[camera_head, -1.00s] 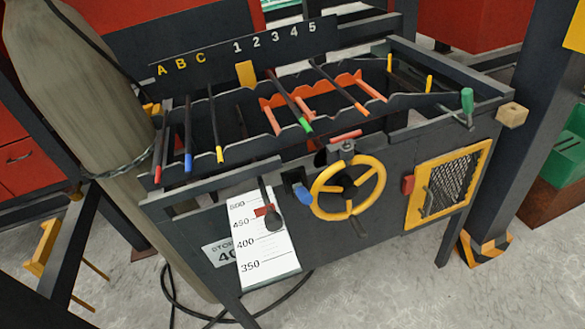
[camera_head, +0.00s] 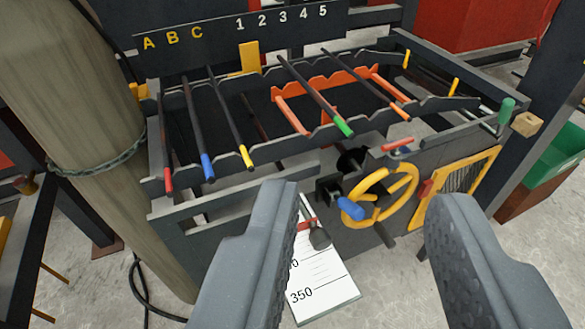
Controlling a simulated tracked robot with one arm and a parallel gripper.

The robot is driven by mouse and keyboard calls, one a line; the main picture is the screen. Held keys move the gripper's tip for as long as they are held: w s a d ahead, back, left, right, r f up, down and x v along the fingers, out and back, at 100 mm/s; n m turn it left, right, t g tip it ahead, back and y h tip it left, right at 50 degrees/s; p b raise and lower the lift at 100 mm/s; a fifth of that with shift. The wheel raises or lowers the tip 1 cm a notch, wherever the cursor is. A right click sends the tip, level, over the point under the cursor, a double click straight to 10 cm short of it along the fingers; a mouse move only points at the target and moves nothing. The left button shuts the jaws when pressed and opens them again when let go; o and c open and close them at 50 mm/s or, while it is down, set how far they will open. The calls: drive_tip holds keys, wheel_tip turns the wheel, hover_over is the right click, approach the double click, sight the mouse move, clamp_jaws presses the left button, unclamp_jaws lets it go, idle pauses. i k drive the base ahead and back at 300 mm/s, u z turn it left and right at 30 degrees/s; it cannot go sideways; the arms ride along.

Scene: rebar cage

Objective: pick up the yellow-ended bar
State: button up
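The yellow-ended bar (camera_head: 230,120) is a dark, thin bar lying in the notches of the dark rack on the left, under the letters A B C. Its yellow tip (camera_head: 247,158) points toward me at the rack's front rail. It is the rightmost of three neighbouring bars, to the right of the blue-ended bar (camera_head: 197,130) and the red-ended bar (camera_head: 167,136). My gripper (camera_head: 365,195) shows two grey fingers spread wide, with nothing held between them. The fingers appear in front of the rack, lower and to the right of the yellow tip, apart from it.
A yellow handwheel (camera_head: 380,195), blue knob (camera_head: 350,208) and scale plate (camera_head: 325,287) sit on the rack's front. A thick post (camera_head: 75,120) with a chain stands left.

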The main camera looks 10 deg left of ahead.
sight(250, 165)
drive_tip(key=u, duration=0.1)
drive_tip(key=i, duration=1)
drive_tip(key=z, duration=0.1)
